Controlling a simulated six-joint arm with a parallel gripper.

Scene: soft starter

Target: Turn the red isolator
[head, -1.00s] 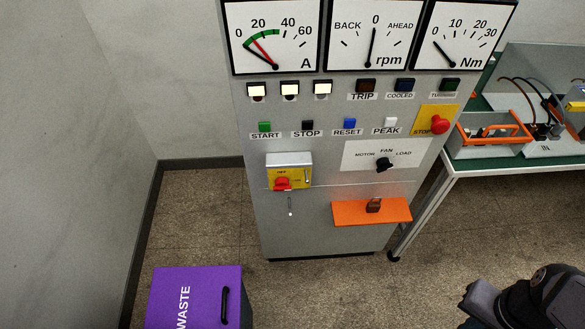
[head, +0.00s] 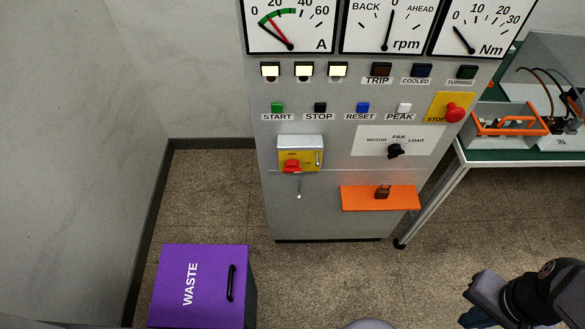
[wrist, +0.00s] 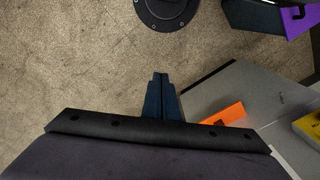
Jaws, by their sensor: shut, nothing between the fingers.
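The red isolator (head: 292,166) is a red handle on a yellow plate, under a grey hood at the left of the grey cabinet's front. A small pin-like piece hangs just below it. In the wrist view, my gripper (wrist: 160,80) has its dark fingers together and empty, over the floor. The cabinet lies to the right of the fingers there, and the gripper is apart from it. The red handle does not show in the wrist view; a yellow piece is cut off at its right edge. In the head view, my dark arm shows at the lower right, away from the isolator.
An orange shelf (head: 360,199) with a padlock (head: 382,192) juts from the cabinet, right of and below the isolator. A purple waste bin (head: 205,270) stands at the front left. A table (head: 480,156) with equipment is at the right. Floor before the cabinet is clear.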

